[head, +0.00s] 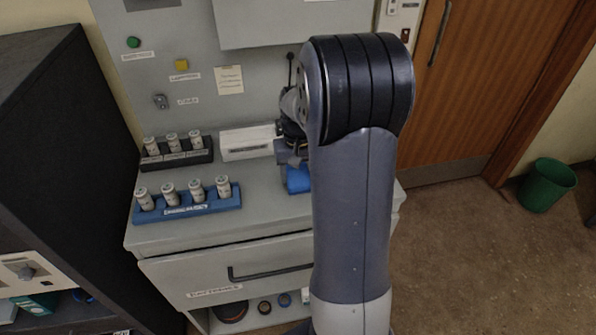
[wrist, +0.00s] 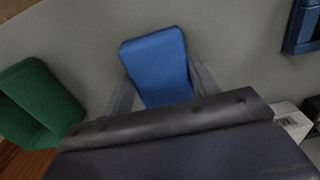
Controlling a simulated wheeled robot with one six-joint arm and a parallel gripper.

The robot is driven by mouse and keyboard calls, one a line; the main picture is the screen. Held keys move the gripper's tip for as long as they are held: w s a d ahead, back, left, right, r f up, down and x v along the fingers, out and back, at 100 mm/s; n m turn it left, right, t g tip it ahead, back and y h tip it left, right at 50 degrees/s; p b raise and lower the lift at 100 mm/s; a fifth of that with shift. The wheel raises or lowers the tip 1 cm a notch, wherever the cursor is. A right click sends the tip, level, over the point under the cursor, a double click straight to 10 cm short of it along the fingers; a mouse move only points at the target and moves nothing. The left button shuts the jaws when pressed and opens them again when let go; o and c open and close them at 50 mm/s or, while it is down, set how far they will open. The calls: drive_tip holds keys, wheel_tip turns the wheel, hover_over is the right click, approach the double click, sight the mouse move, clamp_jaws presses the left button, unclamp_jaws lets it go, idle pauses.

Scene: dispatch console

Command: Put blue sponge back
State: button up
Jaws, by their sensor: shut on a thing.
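The blue sponge (wrist: 158,66) is a blue block with rounded corners in the wrist view. My gripper (wrist: 160,85) is shut on it, with one grey finger along each side. In the head view the blue sponge (head: 298,179) shows just left of my arm, over the right part of the grey console top. My arm hides most of it and much of my gripper (head: 290,155) there. I cannot tell whether the sponge touches the surface.
A blue rack (head: 188,206) and a black rack (head: 178,154) hold several labelled cylinders on the console's left. A white labelled box (head: 246,143) stands behind. A green thing (wrist: 40,98) is at the wrist view's left. A green bin (head: 547,184) stands on the floor.

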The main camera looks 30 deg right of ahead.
sight(298, 174)
drive_tip(key=shift+f, duration=0.2)
drive_tip(key=o, duration=1.1)
wheel_tip(298, 174, up, 12)
drive_tip(key=shift+r, duration=0.25)
